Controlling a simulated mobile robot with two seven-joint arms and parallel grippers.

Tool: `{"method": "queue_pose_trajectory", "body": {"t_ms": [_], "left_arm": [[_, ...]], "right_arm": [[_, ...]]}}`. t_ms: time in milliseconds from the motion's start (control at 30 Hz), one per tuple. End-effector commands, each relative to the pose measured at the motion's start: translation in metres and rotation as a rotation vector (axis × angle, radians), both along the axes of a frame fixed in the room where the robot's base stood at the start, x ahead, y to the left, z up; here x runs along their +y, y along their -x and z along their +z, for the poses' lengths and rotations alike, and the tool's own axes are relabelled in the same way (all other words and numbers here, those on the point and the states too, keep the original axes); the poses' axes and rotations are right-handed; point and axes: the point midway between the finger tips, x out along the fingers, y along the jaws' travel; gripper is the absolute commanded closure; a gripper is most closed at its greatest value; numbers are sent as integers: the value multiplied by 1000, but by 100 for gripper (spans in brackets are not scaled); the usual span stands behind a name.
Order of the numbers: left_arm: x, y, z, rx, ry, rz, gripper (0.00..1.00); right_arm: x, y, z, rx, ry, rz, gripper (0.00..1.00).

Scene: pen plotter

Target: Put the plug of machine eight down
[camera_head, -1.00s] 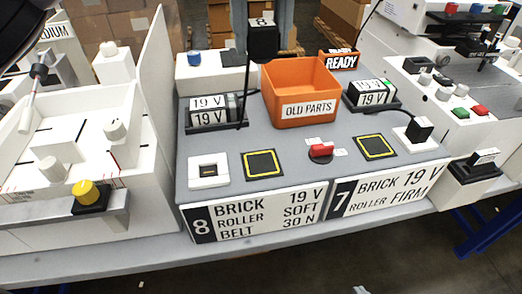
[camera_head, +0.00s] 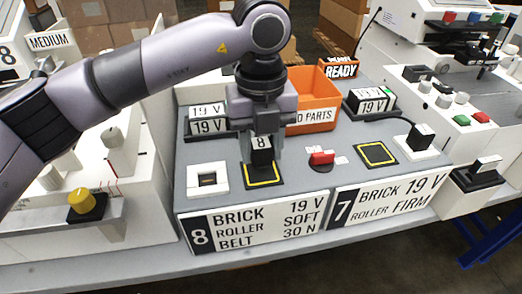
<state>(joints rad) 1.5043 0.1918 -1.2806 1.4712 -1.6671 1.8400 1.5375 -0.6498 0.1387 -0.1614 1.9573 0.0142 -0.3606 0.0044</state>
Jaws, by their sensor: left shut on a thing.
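The plug of machine eight (camera_head: 262,156) is a black block with a white "8" label, upright between the fingers of my left gripper (camera_head: 262,148). The gripper points down and is shut on the plug. The plug is over the back part of a black pad with a yellow border (camera_head: 264,179); I cannot tell if it touches the pad. A white socket plate (camera_head: 194,186) with an open square hole is left of the pad. My right gripper is not in view.
An orange OLD PARTS bin (camera_head: 318,84) stands behind, partly hidden by my gripper. A red switch (camera_head: 322,158) is close right of the pad. Another yellow-bordered pad (camera_head: 376,154) and a black plug in a white socket (camera_head: 420,136) are farther right. Panel 8 (camera_head: 255,223) is in front.

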Motion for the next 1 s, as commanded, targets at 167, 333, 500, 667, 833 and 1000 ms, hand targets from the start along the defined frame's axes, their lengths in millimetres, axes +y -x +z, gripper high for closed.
{"method": "queue_pose_trajectory", "body": {"t_ms": [167,333,500,667,833,1000], "left_arm": [[0,0,-18,1,1,-1,100],[0,0,-18,0,1,-1,100],[0,0,-22,0,0,-1,55],[0,0,-21,1,0,-1,32],[0,0,-21,1,0,-1,32],[0,0,-13,-2,2,-1,32]], "right_arm": [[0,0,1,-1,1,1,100],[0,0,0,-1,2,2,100],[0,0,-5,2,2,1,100],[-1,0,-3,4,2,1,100],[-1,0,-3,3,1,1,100],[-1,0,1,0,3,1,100]]}}
